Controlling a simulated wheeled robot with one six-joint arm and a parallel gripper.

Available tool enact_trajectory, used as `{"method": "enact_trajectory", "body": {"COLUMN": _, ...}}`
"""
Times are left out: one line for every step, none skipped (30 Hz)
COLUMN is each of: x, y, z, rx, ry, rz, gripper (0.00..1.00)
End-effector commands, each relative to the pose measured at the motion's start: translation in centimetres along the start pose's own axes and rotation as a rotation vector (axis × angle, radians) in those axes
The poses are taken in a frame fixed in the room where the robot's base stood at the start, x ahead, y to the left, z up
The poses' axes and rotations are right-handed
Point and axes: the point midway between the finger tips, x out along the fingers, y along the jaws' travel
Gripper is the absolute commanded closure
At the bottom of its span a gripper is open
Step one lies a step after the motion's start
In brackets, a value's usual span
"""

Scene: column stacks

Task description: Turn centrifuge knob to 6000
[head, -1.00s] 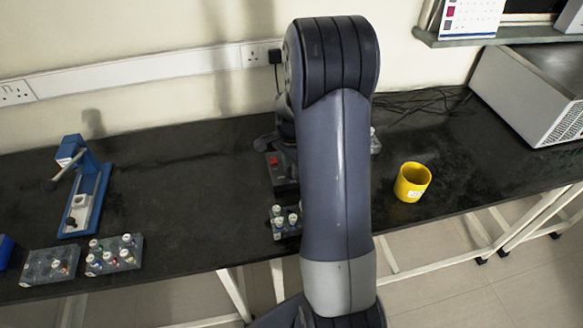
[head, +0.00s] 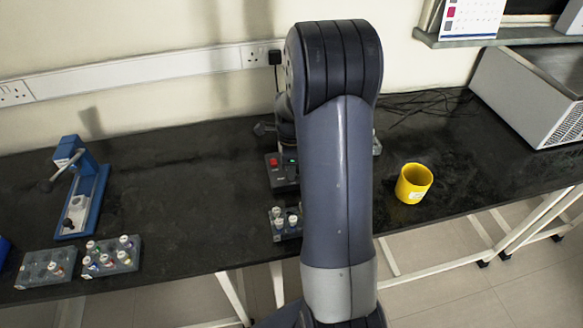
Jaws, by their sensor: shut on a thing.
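A dark grey device (head: 280,178), which looks like the centrifuge, stands on the black bench and is mostly hidden behind my arm. Its front panel shows a red button (head: 273,162) and a small green spot (head: 292,161). I cannot make out the knob or its scale. My arm rises in front and bends down behind its own upper link. My gripper is hidden there, so I cannot see its fingers or what they touch.
A vial rack (head: 284,233) stands in front of the device. A yellow mug (head: 414,184) is to the right. A blue press (head: 88,205) and two more racks (head: 110,266) (head: 46,270) are at left. The bench (head: 190,185) is clear between press and device.

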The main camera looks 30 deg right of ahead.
Motion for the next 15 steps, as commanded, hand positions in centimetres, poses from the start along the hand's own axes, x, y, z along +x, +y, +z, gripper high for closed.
{"method": "enact_trajectory", "body": {"x": -0.05, "y": -0.06, "z": 0.0, "rx": 0.011, "ry": 0.0, "rz": -0.002, "gripper": 1.0}}
{"method": "enact_trajectory", "body": {"x": -0.05, "y": -0.06, "z": 0.0, "rx": 0.016, "ry": 0.0, "rz": -0.002, "gripper": 1.0}}
{"method": "enact_trajectory", "body": {"x": -0.06, "y": -0.06, "z": 0.0, "rx": 0.022, "ry": 0.0, "rz": -0.002, "gripper": 1.0}}
{"method": "enact_trajectory", "body": {"x": -0.06, "y": -0.06, "z": 0.0, "rx": 0.026, "ry": 0.0, "rz": -0.002, "gripper": 1.0}}
{"method": "enact_trajectory", "body": {"x": -0.06, "y": -0.05, "z": 0.0, "rx": 0.029, "ry": 0.0, "rz": -0.002, "gripper": 1.0}}
{"method": "enact_trajectory", "body": {"x": -0.07, "y": -0.06, "z": 0.01, "rx": 0.033, "ry": 0.0, "rz": -0.002, "gripper": 1.0}}
{"method": "enact_trajectory", "body": {"x": -0.07, "y": -0.05, "z": 0.01, "rx": 0.034, "ry": 0.0, "rz": -0.002, "gripper": 1.0}}
{"method": "enact_trajectory", "body": {"x": -0.07, "y": -0.05, "z": 0.01, "rx": 0.035, "ry": 0.0, "rz": -0.002, "gripper": 1.0}}
{"method": "enact_trajectory", "body": {"x": -0.07, "y": -0.05, "z": 0.01, "rx": 0.036, "ry": 0.0, "rz": -0.002, "gripper": 1.0}}
{"method": "enact_trajectory", "body": {"x": -0.07, "y": -0.05, "z": 0.01, "rx": 0.037, "ry": 0.0, "rz": -0.002, "gripper": 1.0}}
{"method": "enact_trajectory", "body": {"x": -0.07, "y": -0.05, "z": 0.01, "rx": 0.037, "ry": 0.0, "rz": -0.002, "gripper": 1.0}}
{"method": "enact_trajectory", "body": {"x": -0.07, "y": -0.05, "z": 0.01, "rx": 0.037, "ry": 0.0, "rz": -0.002, "gripper": 1.0}}
{"method": "enact_trajectory", "body": {"x": -0.08, "y": -0.05, "z": 0.01, "rx": 0.037, "ry": 0.0, "rz": -0.002, "gripper": 1.0}}
{"method": "enact_trajectory", "body": {"x": -0.08, "y": -0.05, "z": 0.01, "rx": 0.037, "ry": 0.0, "rz": -0.002, "gripper": 1.0}}
{"method": "enact_trajectory", "body": {"x": -0.08, "y": -0.06, "z": 0.01, "rx": 0.037, "ry": 0.0, "rz": -0.002, "gripper": 1.0}}
